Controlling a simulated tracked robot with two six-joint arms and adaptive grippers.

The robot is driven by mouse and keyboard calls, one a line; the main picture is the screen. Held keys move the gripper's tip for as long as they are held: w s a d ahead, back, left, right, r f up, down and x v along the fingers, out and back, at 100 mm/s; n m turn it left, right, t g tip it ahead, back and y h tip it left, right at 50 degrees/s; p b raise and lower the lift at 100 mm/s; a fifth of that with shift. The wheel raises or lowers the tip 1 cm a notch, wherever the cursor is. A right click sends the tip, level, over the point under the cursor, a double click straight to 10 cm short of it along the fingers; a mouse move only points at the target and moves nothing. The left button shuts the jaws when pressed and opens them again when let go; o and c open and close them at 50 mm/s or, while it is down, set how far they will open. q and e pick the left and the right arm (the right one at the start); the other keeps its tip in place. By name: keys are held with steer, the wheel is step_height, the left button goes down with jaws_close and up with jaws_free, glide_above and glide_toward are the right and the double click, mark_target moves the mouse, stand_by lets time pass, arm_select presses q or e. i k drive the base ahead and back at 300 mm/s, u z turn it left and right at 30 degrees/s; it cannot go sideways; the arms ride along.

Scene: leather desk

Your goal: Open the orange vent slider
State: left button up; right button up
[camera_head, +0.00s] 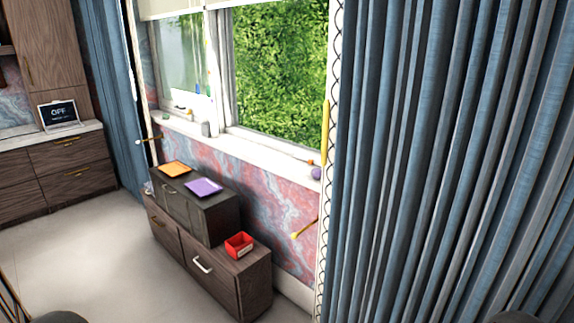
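I cannot make out a vent slider for certain. A flat orange square (175,169) lies on the dark upper cabinet (215,222), beside a flat purple square (203,187). A small orange item (310,162) sits at the right end of the white windowsill (245,136), just above a purple ball (316,173). A thin yellow-orange upright bar (325,132) stands at the window's right edge. Neither of my grippers shows; only dark rounded shapes cut off at the bottom edge may be parts of my arms.
A red open box (239,245) stands on the lower wooden cabinet (250,284). Long blue curtains (450,160) fill the right side. Wooden drawers (75,165) with an "OFF" screen (60,116) stand at the left. The pale floor (100,255) is clear in front.

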mark_target(310, 160)
steer(key=z, duration=0.2)
steer(key=i, duration=0.85)
steer(key=u, duration=1.25)
steer(key=i, duration=0.15)
steer(key=z, duration=2.55)
steer(key=k, duration=1.3)
steer(key=u, duration=0.95)
steer(key=i, duration=0.65)
steer(key=u, duration=0.65)
